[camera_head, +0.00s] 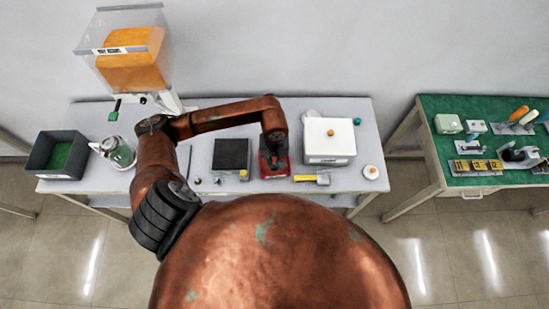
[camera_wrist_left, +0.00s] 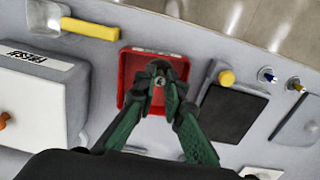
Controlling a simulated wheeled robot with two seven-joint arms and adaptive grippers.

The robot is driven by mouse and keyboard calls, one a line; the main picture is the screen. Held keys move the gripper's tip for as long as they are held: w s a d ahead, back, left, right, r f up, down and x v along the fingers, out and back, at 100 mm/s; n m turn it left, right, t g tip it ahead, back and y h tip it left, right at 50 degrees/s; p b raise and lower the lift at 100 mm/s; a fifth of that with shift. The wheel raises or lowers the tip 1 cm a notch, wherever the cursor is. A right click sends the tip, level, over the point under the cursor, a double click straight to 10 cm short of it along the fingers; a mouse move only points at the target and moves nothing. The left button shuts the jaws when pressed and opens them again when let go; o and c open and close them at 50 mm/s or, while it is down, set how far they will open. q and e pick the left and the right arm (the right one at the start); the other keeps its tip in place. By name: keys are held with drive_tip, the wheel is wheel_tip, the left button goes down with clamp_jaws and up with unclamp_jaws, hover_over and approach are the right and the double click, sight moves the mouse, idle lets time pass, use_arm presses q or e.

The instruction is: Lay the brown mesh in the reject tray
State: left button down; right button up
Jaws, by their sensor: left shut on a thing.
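A red tray (camera_head: 265,172), which I take for the reject tray, lies on the grey table, between the black square pad and the white box. It also shows in the left wrist view (camera_wrist_left: 127,68). My left gripper (camera_head: 273,160) is over this tray, its fingers pointing down. In the left wrist view its green fingers (camera_wrist_left: 160,82) are closed together over the tray. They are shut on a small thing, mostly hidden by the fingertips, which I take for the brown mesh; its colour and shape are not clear. My right gripper is not in view.
The white lidded box (camera_head: 330,150) stands right of the tray, with a yellow-handled tool (camera_head: 311,179) in front. The black pad (camera_head: 232,153) is to the left. A green table (camera_head: 432,150) is at right.

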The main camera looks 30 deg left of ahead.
use_arm(q)
drive_tip(key=w+a+f, duration=0.1)
drive_tip(key=f, duration=0.1)
drive_tip(key=w+a+f, duration=0.1)
drive_tip(key=w+f, duration=0.1)
drive_tip(key=w+a+f, duration=0.1)
drive_tip(key=w+f, duration=0.1)
drive_tip(key=shift+p, duration=0.4)
wheel_tip(320, 180, down, 3)
drive_tip(key=shift+w+f+p, duration=0.1)
drive_tip(key=shift+w+p, duration=0.05)
drive_tip(key=shift+p, duration=0.4)
drive_tip(key=shift+f, duration=0.1)
drive_tip(key=shift+f, duration=0.1)
drive_tip(key=shift+a+f, duration=0.1)
drive_tip(key=c, duration=2)
unclamp_jaws()
